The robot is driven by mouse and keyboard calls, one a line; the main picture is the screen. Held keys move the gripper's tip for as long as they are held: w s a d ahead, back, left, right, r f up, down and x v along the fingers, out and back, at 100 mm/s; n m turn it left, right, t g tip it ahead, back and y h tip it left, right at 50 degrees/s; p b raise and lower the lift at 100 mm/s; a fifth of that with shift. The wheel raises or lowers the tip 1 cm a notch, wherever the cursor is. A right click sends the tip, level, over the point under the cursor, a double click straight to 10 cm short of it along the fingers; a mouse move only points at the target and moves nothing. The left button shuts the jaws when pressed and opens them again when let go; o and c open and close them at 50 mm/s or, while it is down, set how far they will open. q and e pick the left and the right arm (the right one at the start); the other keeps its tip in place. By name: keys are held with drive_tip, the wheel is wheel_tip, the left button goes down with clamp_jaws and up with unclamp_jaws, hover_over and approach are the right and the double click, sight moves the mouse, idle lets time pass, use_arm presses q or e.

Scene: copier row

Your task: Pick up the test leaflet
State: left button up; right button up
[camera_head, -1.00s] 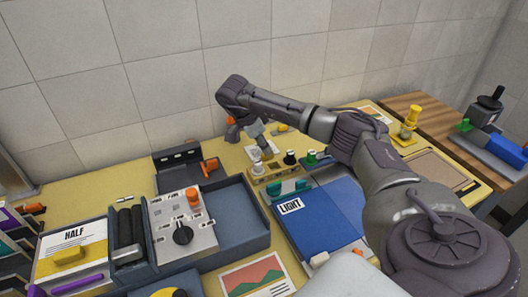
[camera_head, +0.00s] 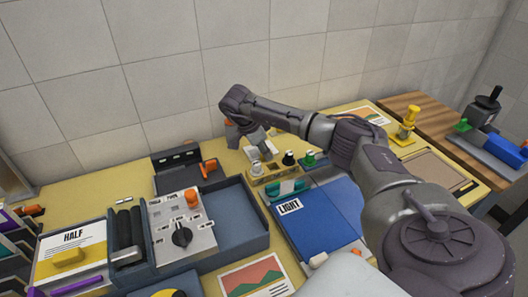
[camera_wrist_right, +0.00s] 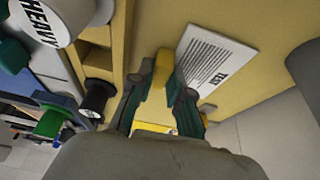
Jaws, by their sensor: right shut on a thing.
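The test leaflet (camera_wrist_right: 216,62) is a white card with printed dark lines and the word TEST, beside a yellow block in the right wrist view. My right gripper (camera_wrist_right: 162,88) has its two fingers closed around this yellow block (camera_wrist_right: 162,68), which appears to be the leaflet's grip. In the head view my right gripper (camera_head: 258,145) is at the back of the yellow table, behind a small rack of knobs, and the leaflet is hard to make out there. My left gripper is not in view.
A yellow rack (camera_head: 270,176) with white, black and green knobs stands just in front of the gripper. A blue LIGHT folder (camera_head: 315,220), a grey control panel (camera_head: 182,225) and a dark holder (camera_head: 178,170) are nearby. The tiled wall (camera_head: 150,70) rises close behind.

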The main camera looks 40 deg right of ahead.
drive_tip(key=shift+r, duration=0.6)
wheel_tip(320, 180, up, 3)
drive_tip(key=shift+r, duration=0.1)
drive_tip(key=s+d+r, duration=0.1)
drive_tip(key=s+r, duration=0.1)
drive_tip(key=s, duration=0.1)
drive_tip(key=s+d+r, duration=0.1)
drive_tip(key=s+r, duration=0.1)
drive_tip(key=s, duration=0.2)
drive_tip(key=s+d+r+b, duration=0.1)
drive_tip(key=s+r, duration=0.1)
drive_tip(key=s, duration=0.2)
drive_tip(key=shift+d+r, duration=0.1)
drive_tip(key=shift+r, duration=0.05)
drive_tip(key=shift+s+r, duration=0.15)
drive_tip(key=shift+r, duration=0.25)
wheel_tip(320, 180, up, 2)
drive_tip(key=p, duration=0.3)
drive_tip(key=shift+r, duration=0.2)
